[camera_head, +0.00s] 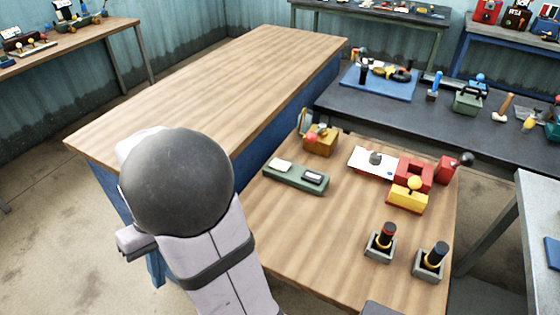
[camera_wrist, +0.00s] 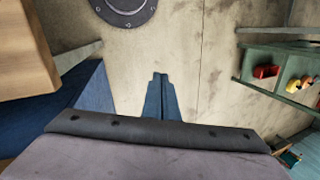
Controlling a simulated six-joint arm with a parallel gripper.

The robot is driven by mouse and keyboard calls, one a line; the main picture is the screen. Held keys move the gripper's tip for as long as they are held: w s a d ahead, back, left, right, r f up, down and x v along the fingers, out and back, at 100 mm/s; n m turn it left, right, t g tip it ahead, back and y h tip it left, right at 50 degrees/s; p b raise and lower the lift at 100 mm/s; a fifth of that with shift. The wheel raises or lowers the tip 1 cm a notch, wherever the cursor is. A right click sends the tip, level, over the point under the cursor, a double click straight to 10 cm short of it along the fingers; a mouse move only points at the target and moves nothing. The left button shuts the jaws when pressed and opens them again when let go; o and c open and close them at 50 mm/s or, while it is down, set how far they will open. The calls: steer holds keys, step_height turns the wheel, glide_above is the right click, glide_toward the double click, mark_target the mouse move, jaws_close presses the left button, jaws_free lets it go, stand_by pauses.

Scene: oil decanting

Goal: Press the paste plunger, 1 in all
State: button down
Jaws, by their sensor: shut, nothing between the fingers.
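Two dark upright cylinders stand in grey square holders on the near wooden table in the head view. One has a red top (camera_head: 388,232); the other has a black top and a yellow ring (camera_head: 436,256). I cannot tell for sure which thing is the paste plunger. A yellow block with a round yellow knob (camera_head: 408,196) sits behind them, beside red blocks (camera_head: 414,172). My gripper (camera_wrist: 160,76) shows in the wrist view, its blue fingers together and empty over bare floor, away from these things. In the head view I cannot make out its fingers.
A green tray (camera_head: 296,178) and a brass-coloured box (camera_head: 320,142) stand on the near table (camera_head: 320,230). A long bare wooden bench (camera_head: 230,80) runs behind my arm. A dark bench (camera_head: 350,112) holds tools and a blue mat (camera_head: 379,82). The near table's middle is clear.

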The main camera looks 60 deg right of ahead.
steer(key=w+d+r+t+y+p, duration=0.1)
steer(key=w+d+r+t, duration=0.1)
steer(key=d, duration=0.4)
steer(key=w+d+r+m+t+y+p, duration=0.1)
steer(key=w+d+r+t, duration=0.1)
steer(key=d, duration=0.4)
steer(key=w+d+r+t+y+p, duration=0.1)
steer(key=w+d+r+t+y, duration=0.1)
steer(key=w+d+r, duration=0.2)
steer(key=shift+d+r+m+t+p, duration=0.2)
steer(key=shift+d+r, duration=0.3)
steer(key=shift+d, duration=0.3)
steer(key=shift+d+r+m+t+p, duration=0.15)
steer(key=shift+d+r, duration=0.3)
steer(key=shift+d, duration=0.35)
steer(key=s+d+r+m+t+h+p, duration=0.1)
steer(key=s+d+h+p, duration=0.15)
steer(key=d, duration=0.55)
steer(key=s+d+r+m+t+h+p, duration=0.1)
steer(key=s+d+p, duration=0.3)
steer(key=d, duration=0.4)
steer(key=m+h+p, duration=0.2)
steer(key=h+p, duration=0.1)
glide_above(284, 165)
steer(key=shift+t, duration=0.45)
steer(key=shift+f, duration=0.25)
step_height(284, 165, down, 7)
steer(key=shift+r+b, duration=0.1)
steer(key=shift+b, duration=1.1)
steer(key=shift+f+b, duration=0.85)
